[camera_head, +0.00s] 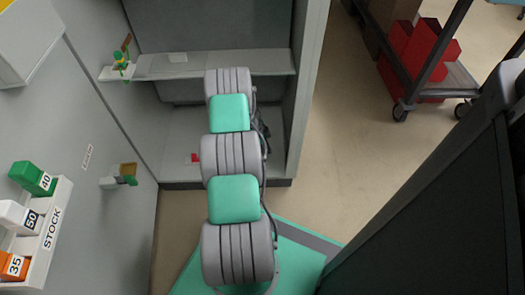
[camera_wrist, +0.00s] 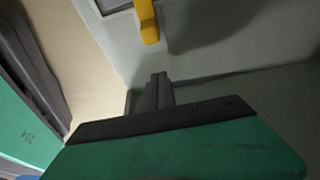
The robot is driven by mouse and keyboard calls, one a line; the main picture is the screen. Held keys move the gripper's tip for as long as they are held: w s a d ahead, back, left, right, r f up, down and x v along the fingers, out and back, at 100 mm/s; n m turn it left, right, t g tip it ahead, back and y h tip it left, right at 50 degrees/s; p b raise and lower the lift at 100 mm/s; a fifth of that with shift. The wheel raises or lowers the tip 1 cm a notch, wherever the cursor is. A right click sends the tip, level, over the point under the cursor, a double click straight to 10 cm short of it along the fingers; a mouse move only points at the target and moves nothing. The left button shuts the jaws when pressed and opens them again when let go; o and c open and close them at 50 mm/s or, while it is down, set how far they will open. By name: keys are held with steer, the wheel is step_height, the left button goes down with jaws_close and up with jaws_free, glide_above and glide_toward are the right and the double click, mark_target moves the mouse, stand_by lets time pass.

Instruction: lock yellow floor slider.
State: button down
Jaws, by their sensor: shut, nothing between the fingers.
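A yellow piece (camera_wrist: 147,22) shows at the top of the wrist view, hanging at the edge of a pale grey part; it looks like the yellow slider, but only part of it is in the picture. My gripper (camera_wrist: 158,78) is shut and empty, its grey fingers together below the yellow piece and apart from it in the picture. A dark shadow lies on the grey surface to the right. In the head view my own arm reaches into the grey cabinet and hides the gripper. I cannot make out the yellow slider there.
The cabinet's shelf (camera_head: 215,64) crosses above its floor, where a small red piece (camera_head: 195,157) lies. Small fixtures (camera_head: 121,66) stick out from the left wall. A STOCK rack (camera_head: 50,229) hangs at left. A cart (camera_head: 455,82) stands at right; floor between is clear.

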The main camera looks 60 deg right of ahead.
steer(key=p+v, duration=0.2)
steer(key=v, duration=0.6)
steer(key=shift+w+r, duration=0.3)
steer(key=w+a+r+n+t+p, duration=0.1)
steer(key=w+a+r+n+p, duration=0.5)
steer(key=r, duration=0.5)
steer(key=w+a+r+n+t+p, duration=0.1)
steer(key=w+a+r+p, duration=0.3)
steer(key=a+r, duration=0.55)
steer(key=w+a+r+n+p, duration=0.4)
steer(key=w+a+r+p, duration=0.15)
steer(key=r, duration=0.65)
steer(key=s+a+r+n+t+y+p, duration=0.1)
steer(key=s+a+r+n+t+p, duration=0.1)
steer(key=a+r+n+p, duration=0.8)
steer(key=s+a+r+n+t+p, duration=0.2)
steer(key=s+a+r+n+p, duration=0.3)
steer(key=a+r, duration=1.3)
step_height(320, 180, up, 7)
steer(key=n+p, duration=0.4)
steer(key=p, duration=0.1)
steer(key=shift+a+r+n+t+y, duration=0.2)
steer(key=shift+a+n+t+y, duration=0.1)
steer(key=shift+n+y, duration=0.1)
